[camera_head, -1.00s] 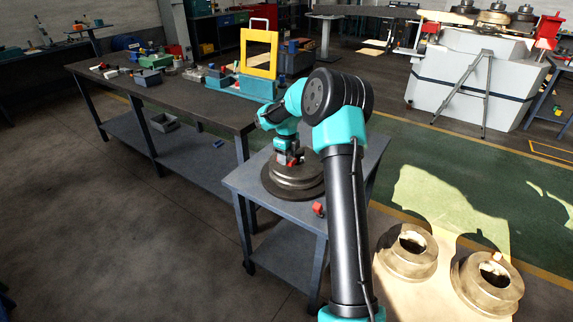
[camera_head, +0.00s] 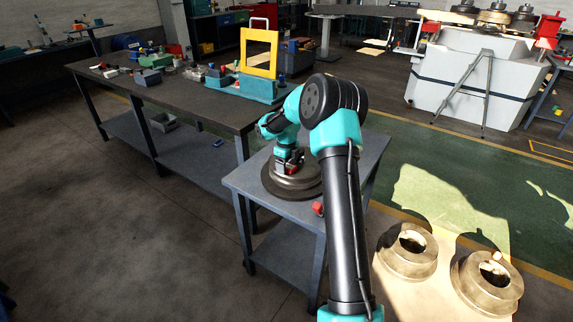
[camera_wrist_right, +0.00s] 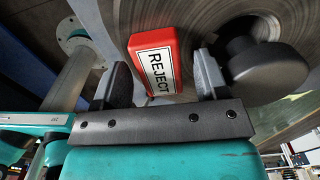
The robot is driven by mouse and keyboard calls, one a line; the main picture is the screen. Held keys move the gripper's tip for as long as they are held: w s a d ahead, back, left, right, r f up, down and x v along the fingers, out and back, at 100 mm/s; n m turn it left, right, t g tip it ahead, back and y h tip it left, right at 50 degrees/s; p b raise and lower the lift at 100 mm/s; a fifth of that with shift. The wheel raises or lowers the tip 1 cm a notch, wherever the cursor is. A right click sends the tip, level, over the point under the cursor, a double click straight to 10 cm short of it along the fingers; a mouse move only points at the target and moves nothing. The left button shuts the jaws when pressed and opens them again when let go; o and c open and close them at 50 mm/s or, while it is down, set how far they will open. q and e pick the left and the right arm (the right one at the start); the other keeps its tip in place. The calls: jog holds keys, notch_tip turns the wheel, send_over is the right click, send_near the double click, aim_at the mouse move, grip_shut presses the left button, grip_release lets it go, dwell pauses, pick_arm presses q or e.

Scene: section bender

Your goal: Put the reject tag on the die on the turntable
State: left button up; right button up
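The red reject tag (camera_wrist_right: 152,62), with a white label reading REJECT, shows between the two fingers of my right gripper (camera_wrist_right: 161,62) in the right wrist view. The fingers stand apart, with a visible gap between the tag and the right-hand finger. The tag is at the die's ringed metal surface (camera_wrist_right: 222,102); whether it touches it is hard to tell. In the head view the round dark die (camera_head: 296,188) sits on the small table, with my right gripper (camera_head: 288,163) just above it. The turntable under the die is not clearly distinguishable. My left gripper is not in view.
A dark round knob (camera_wrist_right: 265,70) stands close by the right-hand finger. The small grey table (camera_head: 245,182) has a red part (camera_head: 318,208) at its front edge. A long workbench (camera_head: 200,100) with a yellow frame (camera_head: 259,53) lies behind left. Two ring dies (camera_head: 408,251) rest at lower right.

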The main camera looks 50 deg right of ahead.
notch_tip(320, 180, up, 12)
jog(key=shift+r, duration=0.2)
dwell(0.6)
jog(key=shift+f, duration=0.1)
dwell(0.5)
jog(key=a+f+n+y, duration=0.3)
jog(key=a+f+n, duration=1.3)
jog(key=a+f, duration=0.85)
jog(key=s+a+f+n, duration=0.5)
jog(key=s+a+n, duration=0.3)
jog(key=s, duration=0.2)
jog(key=s+a+f+n, duration=0.5)
jog(key=s+a+n, duration=0.3)
jog(key=s, duration=0.2)
jog(key=shift+a+f+t+y, duration=0.15)
jog(key=shift+a+t+y, duration=0.05)
jog(key=shift+t+y, duration=0.2)
jog(key=shift+s, duration=0.1)
